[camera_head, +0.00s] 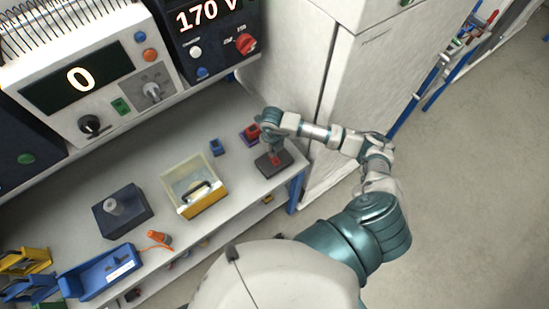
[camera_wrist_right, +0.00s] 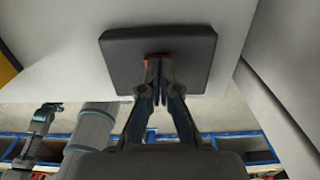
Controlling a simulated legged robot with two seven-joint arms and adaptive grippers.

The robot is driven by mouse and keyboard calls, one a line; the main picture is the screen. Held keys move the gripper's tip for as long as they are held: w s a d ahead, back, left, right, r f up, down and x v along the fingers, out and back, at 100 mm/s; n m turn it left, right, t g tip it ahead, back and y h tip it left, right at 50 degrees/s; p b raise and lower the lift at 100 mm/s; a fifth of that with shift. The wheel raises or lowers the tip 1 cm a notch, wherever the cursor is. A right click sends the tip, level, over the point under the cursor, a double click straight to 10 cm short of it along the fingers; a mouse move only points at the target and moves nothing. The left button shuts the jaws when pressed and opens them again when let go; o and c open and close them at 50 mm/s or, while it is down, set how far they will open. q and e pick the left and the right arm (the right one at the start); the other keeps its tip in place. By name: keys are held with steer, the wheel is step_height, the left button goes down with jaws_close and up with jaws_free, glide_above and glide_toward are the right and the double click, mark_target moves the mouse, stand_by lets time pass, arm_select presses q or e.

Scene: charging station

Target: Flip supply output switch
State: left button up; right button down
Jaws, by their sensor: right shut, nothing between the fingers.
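A dark square box (camera_head: 284,167) sits at the right end of the workbench, with a small red part (camera_head: 275,160) on its top. My right gripper (camera_head: 274,152) points down over this box with its fingers together and nothing between them. In the right wrist view the fingertips (camera_wrist_right: 158,66) are at the red part (camera_wrist_right: 148,57) and cover most of it; whether they touch it I cannot tell. The supply (camera_head: 208,40) reading 170 V stands at the back, with a red rotary knob (camera_head: 246,43). My left gripper is out of view.
A larger unit (camera_head: 110,55) reading 0 stands left of the supply. On the bench (camera_head: 225,190) are a yellow-fronted bin (camera_head: 203,204), a dark block with a grey knob (camera_head: 103,222), small blue and red blocks and a blue tray. A white cabinet (camera_head: 350,85) stands right of the bench.

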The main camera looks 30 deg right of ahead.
steer(key=shift+f, duration=0.3)
steer(key=shift+r+p, duration=2.3)
steer(key=shift+r, duration=1.3)
steer(key=shift+a+f, duration=0.1)
